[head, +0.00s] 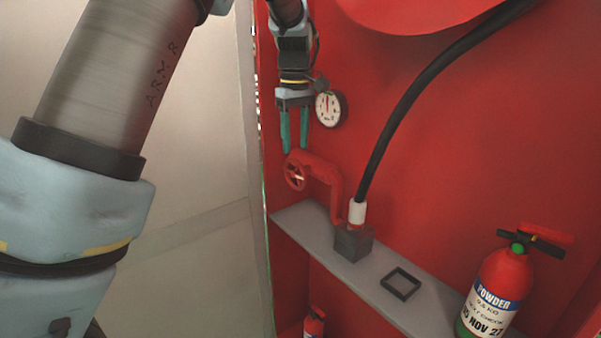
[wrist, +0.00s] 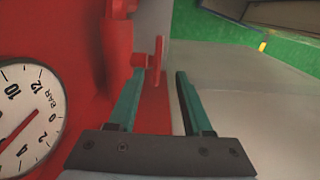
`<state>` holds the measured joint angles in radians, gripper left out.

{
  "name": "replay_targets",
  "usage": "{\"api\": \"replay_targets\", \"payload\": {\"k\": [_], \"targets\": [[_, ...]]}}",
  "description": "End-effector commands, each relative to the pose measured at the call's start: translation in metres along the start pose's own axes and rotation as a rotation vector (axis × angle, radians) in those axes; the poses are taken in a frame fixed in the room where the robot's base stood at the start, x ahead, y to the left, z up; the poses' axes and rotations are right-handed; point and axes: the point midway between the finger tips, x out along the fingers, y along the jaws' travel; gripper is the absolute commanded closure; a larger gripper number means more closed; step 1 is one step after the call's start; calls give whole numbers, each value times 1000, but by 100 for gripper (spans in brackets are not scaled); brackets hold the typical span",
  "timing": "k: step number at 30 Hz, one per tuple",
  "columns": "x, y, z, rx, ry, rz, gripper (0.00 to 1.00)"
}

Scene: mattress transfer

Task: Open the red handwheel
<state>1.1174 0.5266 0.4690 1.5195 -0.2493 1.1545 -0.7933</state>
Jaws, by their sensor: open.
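The red handwheel (head: 295,175) is at the left end of a red pipe (head: 328,175) inside the red cabinet. My gripper (head: 295,148) points down just above the handwheel, with its two green fingers apart and nothing between them. In the wrist view the handwheel (wrist: 157,62) shows edge-on, beyond the fingertips and between their lines. The fingers of my gripper (wrist: 158,75) are spread there too. I see no contact between the fingers and the wheel.
A pressure gauge (head: 329,108) sits right beside my gripper. A grey shelf (head: 305,222) below holds a black square frame (head: 400,283) and a fire extinguisher (head: 494,290). The cabinet's left edge is close.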

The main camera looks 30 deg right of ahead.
Motion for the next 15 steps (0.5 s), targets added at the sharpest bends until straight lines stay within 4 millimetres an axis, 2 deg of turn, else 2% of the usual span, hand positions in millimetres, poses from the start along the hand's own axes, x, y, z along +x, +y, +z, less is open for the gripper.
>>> {"api": "replay_targets", "payload": {"k": [4, 8, 15], "targets": [[4, 0, -1, -2, -3, -1, 50], [17, 0, 0, -1, -3, -3, 50], [61, -1, 0, -2, -4, -3, 50]]}}
